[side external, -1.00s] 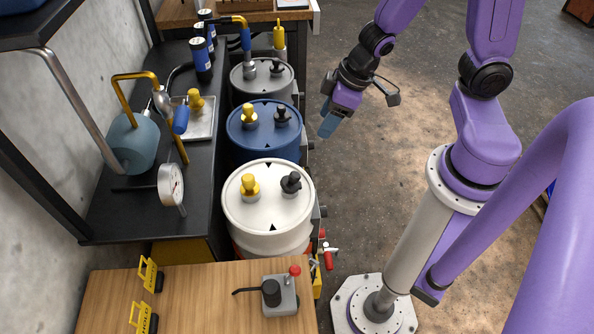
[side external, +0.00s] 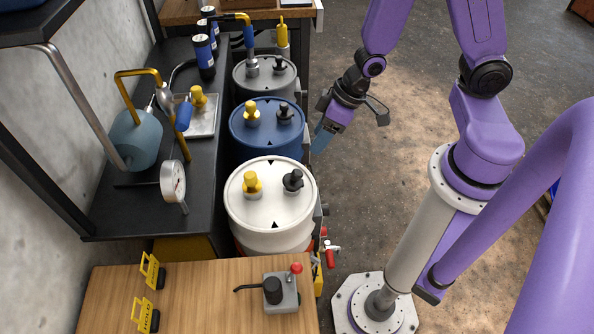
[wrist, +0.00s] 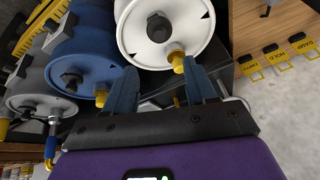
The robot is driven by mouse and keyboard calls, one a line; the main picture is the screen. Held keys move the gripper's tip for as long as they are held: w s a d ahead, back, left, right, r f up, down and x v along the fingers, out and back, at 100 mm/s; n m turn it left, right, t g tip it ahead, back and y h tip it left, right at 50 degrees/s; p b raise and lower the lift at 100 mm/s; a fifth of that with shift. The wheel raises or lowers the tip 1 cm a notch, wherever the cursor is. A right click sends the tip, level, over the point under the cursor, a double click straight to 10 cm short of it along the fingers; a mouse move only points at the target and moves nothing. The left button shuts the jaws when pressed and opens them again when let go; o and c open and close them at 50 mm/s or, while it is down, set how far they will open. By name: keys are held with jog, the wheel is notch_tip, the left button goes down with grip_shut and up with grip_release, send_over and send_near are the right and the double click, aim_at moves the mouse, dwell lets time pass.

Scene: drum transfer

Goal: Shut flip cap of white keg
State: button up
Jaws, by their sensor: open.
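The white keg (side external: 270,208) stands nearest in a row of three kegs. Its lid bears a yellow fitting (side external: 252,183) on the left and a black fitting (side external: 293,181) on the right. Which part is the flip cap, and its state, I cannot tell. My gripper (side external: 321,140) hangs in the air to the right of the blue keg, apart from the kegs. In the wrist view my gripper (wrist: 161,92) has its two blue fingers spread with nothing between them. The white keg (wrist: 190,38) lies beyond the fingertips there, with its yellow fitting (wrist: 177,62) near the right finger.
A blue keg (side external: 243,130) and a grey keg (side external: 250,77) stand behind the white one. A black bench (side external: 150,215) with a gauge (side external: 173,181) and a teal vessel (side external: 138,143) is on the left. A wooden table (side external: 205,290) is in front. Open floor lies right of the kegs.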

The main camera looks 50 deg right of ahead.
aim_at(297, 172)
jog(key=x, duration=1.3)
jog(key=shift+a+f, duration=0.15)
jog(key=shift+f, duration=0.2)
grip_shut()
